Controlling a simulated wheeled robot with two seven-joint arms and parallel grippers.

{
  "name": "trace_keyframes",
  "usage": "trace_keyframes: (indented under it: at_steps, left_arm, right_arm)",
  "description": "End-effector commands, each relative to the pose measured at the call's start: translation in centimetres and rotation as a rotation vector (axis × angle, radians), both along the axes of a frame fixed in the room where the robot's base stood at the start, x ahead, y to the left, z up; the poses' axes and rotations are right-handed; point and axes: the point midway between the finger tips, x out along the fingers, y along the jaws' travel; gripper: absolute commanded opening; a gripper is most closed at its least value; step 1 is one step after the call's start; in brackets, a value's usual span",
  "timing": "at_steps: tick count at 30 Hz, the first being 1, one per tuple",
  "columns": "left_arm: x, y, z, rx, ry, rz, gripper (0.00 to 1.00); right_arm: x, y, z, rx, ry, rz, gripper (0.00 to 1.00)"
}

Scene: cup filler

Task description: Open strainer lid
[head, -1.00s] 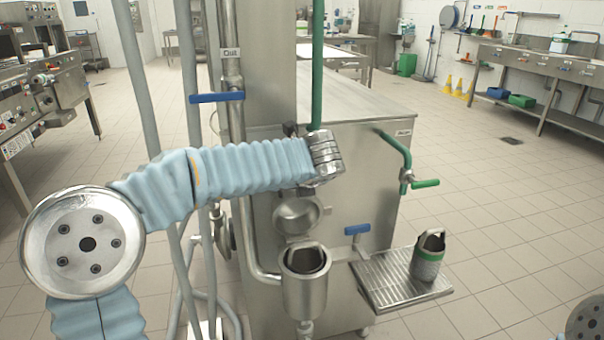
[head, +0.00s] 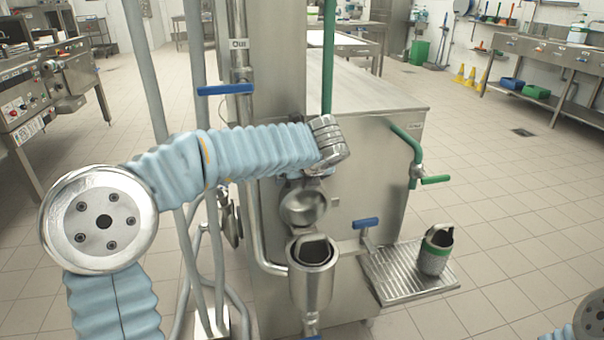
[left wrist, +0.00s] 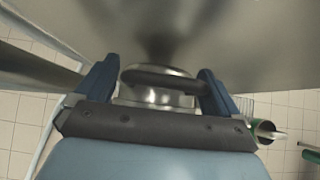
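The strainer (head: 313,285) is an upright metal cylinder with an open top and a dark insert showing inside. A round, dished metal piece that looks like its lid (head: 303,207) stands tilted up behind and above the opening. My left gripper (head: 316,176) is just above this lid, its fingers mostly hidden by my wrist. In the left wrist view, the open left gripper (left wrist: 157,88) has a blue finger on each side of a round metal part with a dark curved bar across it. I cannot tell whether the fingers touch it. My right gripper is out of view.
A metal cup with a green band (head: 435,255) stands on a grated drip tray (head: 400,285) to the right. A blue-handled valve (head: 367,223) sits between strainer and tray. Vertical pipes (head: 205,270) stand close on the left. The machine's steel wall (head: 350,190) is behind.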

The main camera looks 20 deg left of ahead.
Motion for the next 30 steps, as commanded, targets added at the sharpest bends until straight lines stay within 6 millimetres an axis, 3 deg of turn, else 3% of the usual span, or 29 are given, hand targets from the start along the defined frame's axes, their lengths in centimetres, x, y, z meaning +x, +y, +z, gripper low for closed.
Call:
trace_keyframes:
  at_steps: [13,30]
  left_arm:
    - [-0.4,-0.6,1.0,-0.003,-0.011,-0.004,0.96]
    - [-7.4,-5.2,9.3,-0.002,-0.008,-0.004,0.96]
  right_arm:
    - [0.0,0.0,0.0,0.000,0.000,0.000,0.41]
    - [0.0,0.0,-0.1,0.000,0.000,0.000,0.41]
